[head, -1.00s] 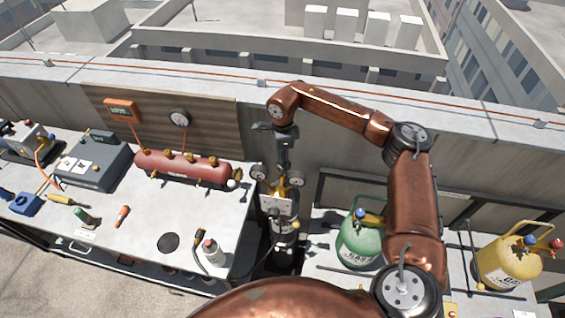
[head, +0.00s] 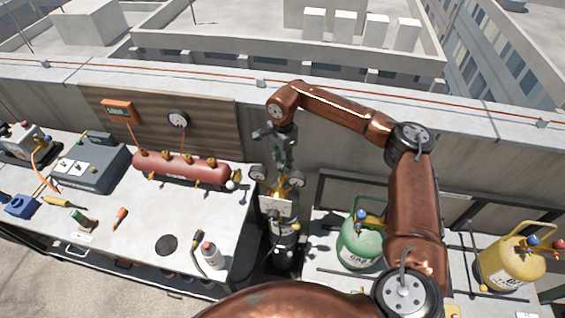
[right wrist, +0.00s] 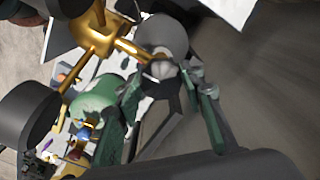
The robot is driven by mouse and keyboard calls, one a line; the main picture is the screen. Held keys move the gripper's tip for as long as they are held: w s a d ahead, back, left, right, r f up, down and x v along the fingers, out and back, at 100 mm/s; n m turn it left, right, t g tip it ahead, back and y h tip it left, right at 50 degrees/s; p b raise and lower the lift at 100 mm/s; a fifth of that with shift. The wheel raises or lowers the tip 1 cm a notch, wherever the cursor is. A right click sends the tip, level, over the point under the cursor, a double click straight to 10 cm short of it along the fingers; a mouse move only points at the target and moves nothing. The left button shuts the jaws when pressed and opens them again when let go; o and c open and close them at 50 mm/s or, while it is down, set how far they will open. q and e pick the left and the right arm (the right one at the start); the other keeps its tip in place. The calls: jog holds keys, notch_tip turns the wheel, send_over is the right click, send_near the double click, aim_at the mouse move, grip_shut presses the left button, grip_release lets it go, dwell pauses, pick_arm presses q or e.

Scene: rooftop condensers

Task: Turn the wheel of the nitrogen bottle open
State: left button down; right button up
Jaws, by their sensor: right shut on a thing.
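The nitrogen bottle (head: 286,248) is a dark, slim cylinder standing upright in the gap beside the workbench, with a pale plate near its top. A brass valve body (head: 284,188) with round gauges on both sides sits on it. The brass fitting (right wrist: 97,38) also shows at the upper left of the right wrist view. My right gripper (head: 281,171) points down onto the bottle's top from above. It is shut on the wheel, which is mostly hidden by the fingers. The fingers (right wrist: 168,88) also show in the right wrist view. My left gripper is not in view.
A green gas cylinder (head: 357,247) stands close on the right, and a yellow one (head: 508,268) farther right. A wall (head: 225,150) runs close behind.

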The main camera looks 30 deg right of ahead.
aim_at(283, 164)
jog(key=o, duration=1.2)
jog(key=shift+c, duration=0.2)
notch_tip(283, 164, up, 12)
